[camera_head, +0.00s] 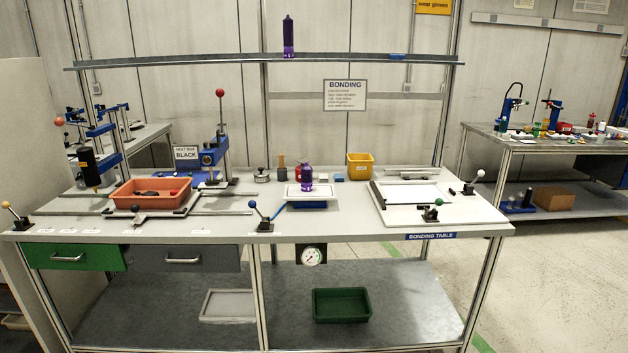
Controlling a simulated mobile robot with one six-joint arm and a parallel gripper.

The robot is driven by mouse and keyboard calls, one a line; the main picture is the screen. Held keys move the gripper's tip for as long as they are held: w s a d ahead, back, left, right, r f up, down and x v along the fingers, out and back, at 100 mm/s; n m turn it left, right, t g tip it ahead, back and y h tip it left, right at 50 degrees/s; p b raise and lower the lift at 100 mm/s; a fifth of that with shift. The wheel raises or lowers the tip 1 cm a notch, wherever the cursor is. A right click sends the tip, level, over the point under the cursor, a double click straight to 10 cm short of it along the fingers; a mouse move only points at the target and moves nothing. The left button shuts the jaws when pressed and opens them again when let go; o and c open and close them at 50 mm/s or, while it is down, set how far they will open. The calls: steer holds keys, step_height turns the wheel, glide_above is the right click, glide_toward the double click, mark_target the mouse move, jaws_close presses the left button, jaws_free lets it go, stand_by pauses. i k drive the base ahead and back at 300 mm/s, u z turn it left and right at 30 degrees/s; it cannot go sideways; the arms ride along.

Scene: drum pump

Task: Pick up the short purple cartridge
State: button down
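A short purple cartridge (306,178) stands upright on a white plate (322,188) with a blue base, near the middle of the bonding table. A taller, darker purple cartridge (288,38) stands upright on the high shelf above the table. My gripper is not in view.
The bonding table (240,225) has an orange tray (150,193) and lever presses at left, a yellow bin (360,166) behind, and a white board (440,208) at right. Small ball-topped levers (260,215) line the front. The shelf (200,63) spans above. Floor shows at right.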

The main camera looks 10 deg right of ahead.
mark_target(306, 171)
steer(key=u, duration=0.1)
steer(key=i, duration=0.95)
steer(key=u, duration=4.9)
steer(key=i, duration=0.1)
steer(key=z, duration=3.4)
